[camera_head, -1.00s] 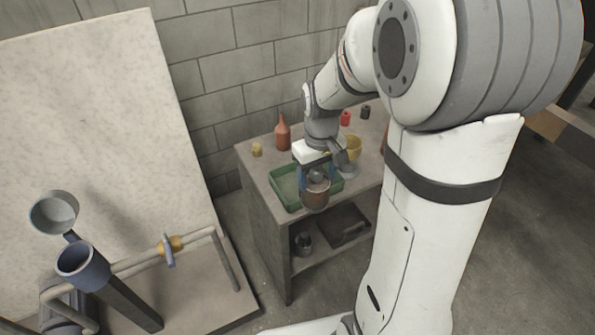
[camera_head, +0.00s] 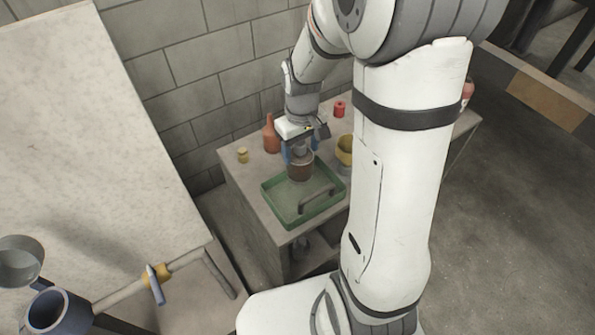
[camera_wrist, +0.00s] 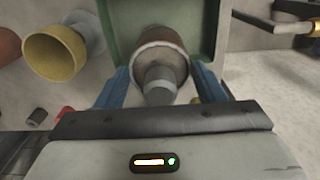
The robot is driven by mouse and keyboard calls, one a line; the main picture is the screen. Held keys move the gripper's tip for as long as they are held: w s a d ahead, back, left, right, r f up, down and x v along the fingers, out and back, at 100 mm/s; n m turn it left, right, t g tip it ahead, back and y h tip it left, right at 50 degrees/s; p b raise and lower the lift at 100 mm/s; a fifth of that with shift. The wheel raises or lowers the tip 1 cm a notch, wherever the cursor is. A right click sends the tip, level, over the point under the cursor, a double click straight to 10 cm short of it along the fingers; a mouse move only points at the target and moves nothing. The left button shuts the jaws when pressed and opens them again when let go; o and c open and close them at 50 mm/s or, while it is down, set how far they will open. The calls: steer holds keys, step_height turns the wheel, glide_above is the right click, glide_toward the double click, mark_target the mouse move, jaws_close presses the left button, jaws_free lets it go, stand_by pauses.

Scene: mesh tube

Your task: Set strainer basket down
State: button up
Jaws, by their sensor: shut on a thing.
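The strainer basket (camera_head: 300,168) is a brownish cylinder with a pale rim and a grey knob on top. My gripper (camera_head: 300,154) is shut on its knob, one blue finger on each side. The basket is upright over the back part of the green tray (camera_head: 275,208) on the workbench. I cannot tell whether its bottom touches the tray floor. In the wrist view the basket (camera_wrist: 176,50) lies between the tray's side walls (camera_wrist: 112,40), with the knob between my fingers (camera_wrist: 160,85).
A yellow cup (camera_head: 344,147) stands close right of the tray. A red-brown bottle (camera_head: 270,137), a small yellow piece (camera_head: 243,155) and a red cylinder (camera_head: 339,108) stand behind. A grey bar (camera_head: 316,198) shows at the tray's front part. A pipe with a blue funnel (camera_head: 58,310) is front left.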

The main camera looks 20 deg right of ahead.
steer(key=shift+a+f, duration=0.15)
steer(key=shift+f, duration=3)
steer(key=shift+f, duration=0.15)
steer(key=o, duration=1.4)
